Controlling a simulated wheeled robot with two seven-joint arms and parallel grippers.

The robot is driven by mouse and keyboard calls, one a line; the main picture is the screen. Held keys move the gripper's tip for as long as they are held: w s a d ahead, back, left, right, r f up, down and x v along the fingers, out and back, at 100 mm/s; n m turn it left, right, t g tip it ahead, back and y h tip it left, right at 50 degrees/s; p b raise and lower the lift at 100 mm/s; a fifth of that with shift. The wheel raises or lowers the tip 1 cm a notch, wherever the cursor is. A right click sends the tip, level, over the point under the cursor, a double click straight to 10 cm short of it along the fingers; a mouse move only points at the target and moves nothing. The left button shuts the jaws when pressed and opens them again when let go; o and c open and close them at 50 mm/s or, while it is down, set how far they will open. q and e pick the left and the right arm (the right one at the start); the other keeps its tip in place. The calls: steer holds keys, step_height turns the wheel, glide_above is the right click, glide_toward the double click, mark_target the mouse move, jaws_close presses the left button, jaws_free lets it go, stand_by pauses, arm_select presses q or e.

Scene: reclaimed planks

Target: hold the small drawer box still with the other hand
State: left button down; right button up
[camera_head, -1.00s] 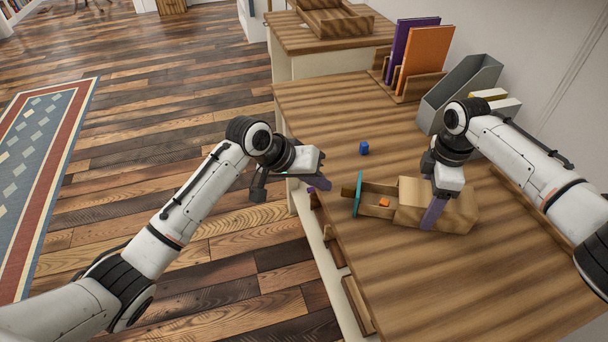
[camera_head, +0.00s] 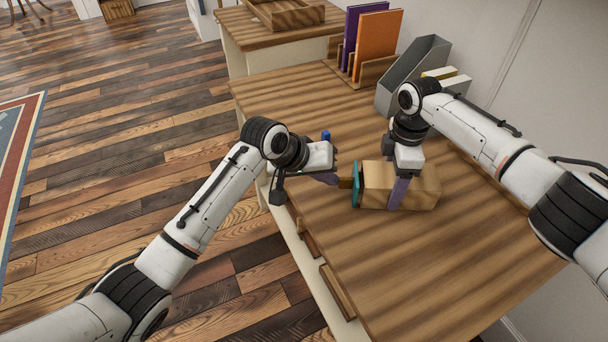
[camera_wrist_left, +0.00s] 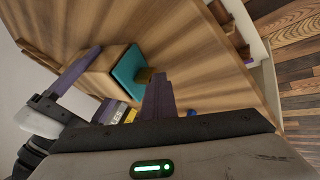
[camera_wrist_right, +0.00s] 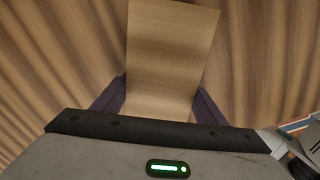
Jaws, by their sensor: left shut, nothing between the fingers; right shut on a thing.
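The small wooden drawer box (camera_head: 420,190) lies on the wooden table, its teal drawer front (camera_head: 358,186) facing left and closed against the body. A wooden knob (camera_head: 345,182) sticks out from that front. My right gripper (camera_head: 398,192) is shut across the box body from above; the right wrist view shows the box (camera_wrist_right: 172,50) between its purple fingers. My left gripper (camera_head: 332,179) is shut and empty just left of the knob. In the left wrist view its fingers (camera_wrist_left: 158,95) point close to the teal front (camera_wrist_left: 128,72) and knob; I cannot tell whether they touch.
A small blue block (camera_head: 326,135) stands on the table behind my left gripper. A grey file holder (camera_head: 412,75) and a rack with a purple and an orange folder (camera_head: 376,45) stand at the back. The front of the table is clear.

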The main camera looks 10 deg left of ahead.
arm_select(q)
steer(key=shift+d, duration=0.85)
arm_select(e)
steer(key=shift+a, duration=0.2)
arm_select(q)
steer(key=a, duration=0.4)
steer(key=shift+s+a+r, duration=0.1)
steer(key=shift+a+r, duration=0.05)
steer(key=shift+a, duration=0.25)
steer(key=v, duration=0.9)
steer(key=shift+r, duration=0.25)
arm_select(e)
steer(key=shift+d, duration=0.15)
arm_select(q)
steer(key=shift+s, duration=0.15)
arm_select(e)
steer(key=o, duration=1.6)
